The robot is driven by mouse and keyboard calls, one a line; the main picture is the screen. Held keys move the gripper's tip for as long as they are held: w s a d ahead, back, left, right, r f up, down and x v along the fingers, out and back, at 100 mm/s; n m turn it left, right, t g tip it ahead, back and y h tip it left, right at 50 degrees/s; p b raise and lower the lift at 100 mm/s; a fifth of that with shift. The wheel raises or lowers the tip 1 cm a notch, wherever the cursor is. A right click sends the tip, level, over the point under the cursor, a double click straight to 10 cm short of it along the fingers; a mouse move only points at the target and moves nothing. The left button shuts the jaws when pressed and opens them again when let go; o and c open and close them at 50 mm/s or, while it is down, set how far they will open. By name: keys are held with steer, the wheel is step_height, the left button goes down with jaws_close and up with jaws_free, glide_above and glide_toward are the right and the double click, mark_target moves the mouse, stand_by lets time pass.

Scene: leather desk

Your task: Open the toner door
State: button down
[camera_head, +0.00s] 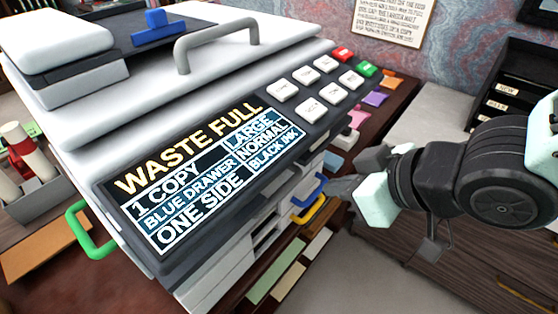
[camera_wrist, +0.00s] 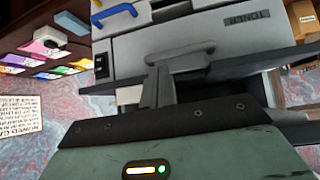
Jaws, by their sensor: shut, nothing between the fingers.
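The toner door (camera_wrist: 215,35) is a light grey panel marked TONER in the wrist view, with a grey bar handle (camera_wrist: 183,57). My gripper (camera_wrist: 162,82) is shut and empty, with its fingertips close in front of the handle; I cannot tell whether they touch it. I cannot tell whether the door stands ajar. In the head view my gripper (camera_head: 343,187) is beside the right side of the copier (camera_head: 215,265). The toner door cannot be made out there. The copier's display (camera_head: 210,175) reads WASTE FULL.
Blue (camera_head: 307,192) and yellow (camera_head: 308,210) handles stick out from the copier's side near my gripper. A green handle (camera_head: 90,232) is at its left. Coloured cards lie along the desk (camera_head: 400,90) behind. A dark rack (camera_head: 505,85) stands at the right.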

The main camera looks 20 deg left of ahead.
mark_target(280, 189)
steer(key=shift+n+y, duration=0.5)
steer(key=shift+y, duration=0.4)
steer(key=a+f, duration=0.1)
steer(key=a, duration=0.2)
steer(key=w+a+f+p, duration=0.1)
steer(key=a+f, duration=0.1)
steer(key=a, duration=0.1)
steer(key=w+a+f, duration=0.1)
steer(key=a, duration=0.2)
steer(key=shift+a+f+p, duration=0.15)
steer(key=shift+a+p, duration=0.25)
steer(key=shift+f+b, duration=0.15)
steer(key=shift+b, duration=0.15)
